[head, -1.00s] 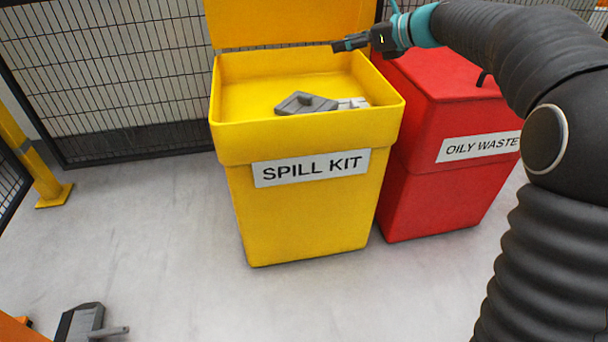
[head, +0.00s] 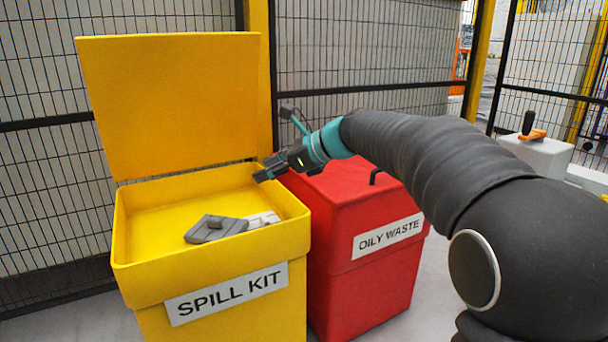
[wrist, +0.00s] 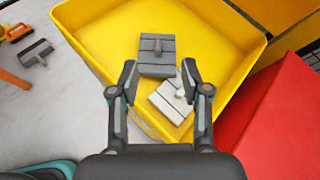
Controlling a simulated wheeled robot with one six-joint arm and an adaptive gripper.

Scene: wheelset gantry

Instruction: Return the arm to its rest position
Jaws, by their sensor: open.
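My gripper (head: 268,172) is open and empty at the right rim of the yellow spill kit bin (head: 135,235), on the side of the red bin. In the wrist view my gripper (wrist: 158,82) shows two fingers spread apart, with the bin's interior beyond them. My arm reaches in from the right in the head view, bent over the red bin.
The spill kit bin's lid (head: 170,105) stands open. A dark grey block (head: 215,229) and a lighter one (head: 263,219) lie inside. The red oily waste bin (head: 350,260) is closed beside it. Mesh fencing (head: 350,60) stands behind. A grey tool (wrist: 37,53) lies on the floor.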

